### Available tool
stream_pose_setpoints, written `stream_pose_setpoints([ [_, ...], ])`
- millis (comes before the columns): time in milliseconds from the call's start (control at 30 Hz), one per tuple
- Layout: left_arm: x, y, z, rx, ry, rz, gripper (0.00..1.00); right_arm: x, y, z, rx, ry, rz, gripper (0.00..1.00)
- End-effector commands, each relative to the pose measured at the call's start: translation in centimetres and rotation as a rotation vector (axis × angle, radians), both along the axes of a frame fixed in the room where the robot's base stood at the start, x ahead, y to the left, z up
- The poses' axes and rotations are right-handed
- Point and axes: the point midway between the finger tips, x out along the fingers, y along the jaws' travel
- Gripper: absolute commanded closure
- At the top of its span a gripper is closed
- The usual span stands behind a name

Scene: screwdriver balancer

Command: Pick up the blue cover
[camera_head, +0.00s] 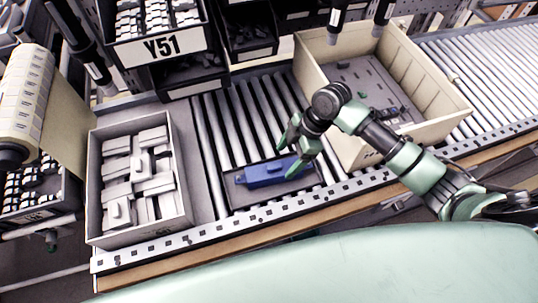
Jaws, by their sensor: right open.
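The blue cover (262,174) is a flat blue piece lying on a dark tray (240,197) on the roller conveyor, near its front edge. My right gripper (291,154) is over the right end of the cover, with its green fingers open. One finger is at the back and the other lies close to the cover's right end. I cannot tell whether the fingers touch it. My left gripper is not in view.
A box of grey parts (140,180) stands left of the tray. A large cardboard box (440,95) with small dark parts stands at the right, behind my right arm. Bins labelled Y51 (160,48) are at the back. Bare rollers (245,110) lie behind the tray.

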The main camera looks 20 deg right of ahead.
Motion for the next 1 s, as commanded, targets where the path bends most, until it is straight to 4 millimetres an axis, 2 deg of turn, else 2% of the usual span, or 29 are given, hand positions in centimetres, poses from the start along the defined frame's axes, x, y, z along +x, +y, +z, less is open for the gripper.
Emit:
stream_pose_setpoints([
  [233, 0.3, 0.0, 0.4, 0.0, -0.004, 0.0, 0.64, -0.1, 0.8, -1.6, 0.002, 0.004, 0.0, 0.25],
  [533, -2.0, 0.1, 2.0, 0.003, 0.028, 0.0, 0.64, 0.1, 3.1, -4.7, 0.002, 0.004, -0.002, 0.25],
  [700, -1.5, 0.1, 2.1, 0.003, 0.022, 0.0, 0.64, 0.1, 3.6, -6.7, -0.001, 0.002, -0.001, 0.25],
  [967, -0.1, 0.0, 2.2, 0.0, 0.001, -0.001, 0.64, 0.2, 3.6, -7.0, -0.002, -0.001, -0.002, 0.25],
  [1000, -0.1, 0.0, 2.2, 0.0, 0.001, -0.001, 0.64, 0.2, 3.6, -7.0, -0.002, -0.001, -0.002, 0.37],
])
